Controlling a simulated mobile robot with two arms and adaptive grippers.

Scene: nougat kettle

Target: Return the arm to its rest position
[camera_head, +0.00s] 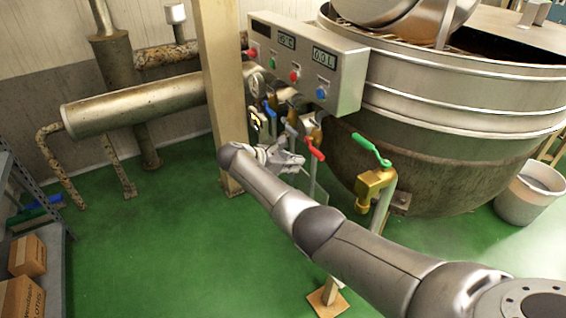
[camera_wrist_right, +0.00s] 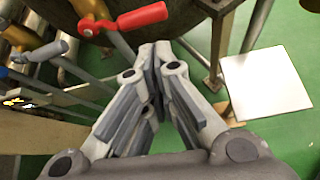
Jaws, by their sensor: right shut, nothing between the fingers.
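My right arm reaches in from the lower right in the head view. Its gripper (camera_head: 286,160) is beside the valve pipes below the control box. In the wrist view the right gripper (camera_wrist_right: 158,52) is shut, with its fingertips together and nothing between them. A red valve handle (camera_head: 315,148) is just right of the gripper in the head view; it also shows beyond the fingertips in the wrist view (camera_wrist_right: 142,17). A blue handle (camera_head: 269,109) is above the gripper. I cannot tell whether the gripper touches any pipe. My left gripper is not in view.
A large metal kettle (camera_head: 455,110) stands at the right. The control box (camera_head: 345,65) is mounted on its left. A green-handled brass valve (camera_head: 374,183) is near my forearm. A wooden post (camera_head: 222,90) stands left of the gripper. A shelf with boxes (camera_head: 28,256) is at far left; green floor between is clear.

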